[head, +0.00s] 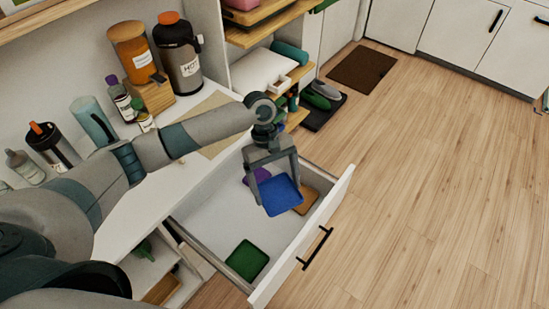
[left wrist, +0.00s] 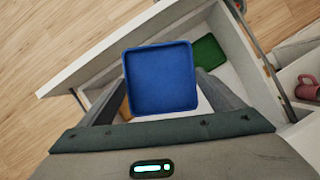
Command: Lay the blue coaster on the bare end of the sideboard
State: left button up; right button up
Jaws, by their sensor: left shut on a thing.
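The blue coaster (head: 280,195) is a square with a raised rim. My left gripper (head: 277,187) is shut on it and holds it over the open drawer (head: 205,213). In the left wrist view the blue coaster (left wrist: 160,78) sits between the fingers and faces the camera. The white sideboard top (head: 145,195) runs along the left of the head view, with several bottles and jars towards the wall. Its front part near my arm looks bare, though my arm hides some of it. My right gripper does not show.
In the drawer lie a green coaster (head: 247,260), a purple one (head: 258,176) and a brown one (head: 306,200). The green one also shows in the left wrist view (left wrist: 209,52). A large dispenser (head: 178,55) and an orange jar (head: 131,50) stand at the back.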

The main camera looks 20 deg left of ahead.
pick_arm(q)
notch_tip(320, 180, up, 11)
jog(key=s+a+m+g+y, duration=0.1)
jog(key=s+a+m+y, duration=0.1)
jog(key=m, duration=0.3)
notch_tip(320, 180, up, 8)
jog(key=m+y, duration=0.1)
jog(key=m, duration=0.3)
send_over(267, 196)
jog(key=s+a, duration=0.4)
jog(key=shift+f+g, duration=0.2)
jog(key=shift+g, duration=0.1)
jog(key=shift+s, duration=0.1)
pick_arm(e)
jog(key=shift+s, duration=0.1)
